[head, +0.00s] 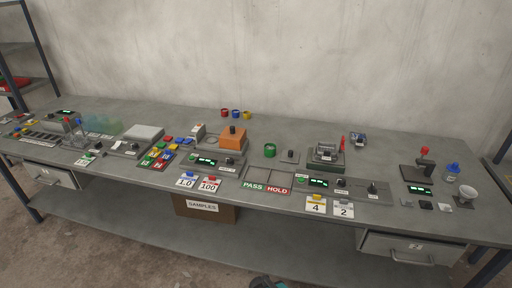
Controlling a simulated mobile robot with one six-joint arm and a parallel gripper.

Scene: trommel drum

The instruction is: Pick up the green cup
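A small green cup (270,150) stands upright on the grey workbench (320,126), near its middle. It has a dark opening on top and clear bench around it. It is just right of an orange block device and left of a small grey plate with a dark knob. My gripper cannot be made out; only a dark rounded shape with a hint of teal shows at the bottom edge of the head view, and I cannot tell what it is.
An orange device (233,138) stands left of the cup. The PASS/HOLD tray (267,188) lies in front. Red, blue and yellow cups (236,113) stand behind. A device with a red lever (326,156) is to the right. A SAMPLES box (205,208) sits below.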

